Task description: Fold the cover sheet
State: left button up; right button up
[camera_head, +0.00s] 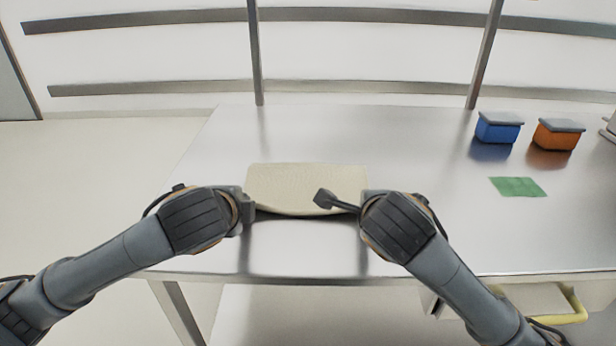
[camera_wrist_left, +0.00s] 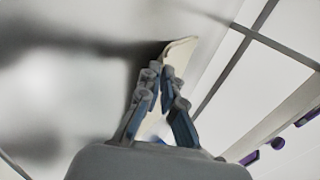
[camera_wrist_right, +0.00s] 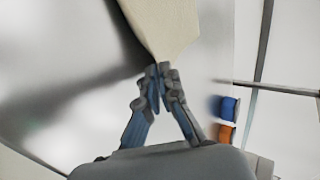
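The beige cover sheet (camera_head: 295,185) spans the space between my two grippers over the steel table. Its near edge sags a little between them, with a dark shadow below it. My left gripper (camera_head: 247,207) is at the sheet's near left corner; in the left wrist view its fingers (camera_wrist_left: 162,70) close on the sheet's edge (camera_wrist_left: 180,52). The fingers hide the corners themselves.
The steel table (camera_head: 420,180) is bare around the sheet. To the right stand a blue bin (camera_head: 497,132) and an orange bin (camera_head: 556,138), both with grey tops. A green sheet (camera_head: 518,187) lies in front of them. A yellow-handled drawer (camera_head: 550,303) is below the table's front right edge.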

pick_arm(q)
jog(key=o, duration=0.7)
pick_arm(e)
jog(key=o, duration=0.8)
pick_arm(q)
jog(key=shift+o, duration=0.2)
jog(key=shift+r, duration=0.4)
pick_arm(e)
jog(key=shift+a+r, duration=0.1)
jog(key=shift+r, duration=0.3)
pick_arm(q)
jog(key=s+r, duration=0.4)
jog(key=r, duration=0.4)
jog(key=shift+r, duration=0.15)
pick_arm(e)
jog(key=s+r, duration=0.4)
jog(key=r, duration=0.4)
jog(key=shift+r, duration=0.1)
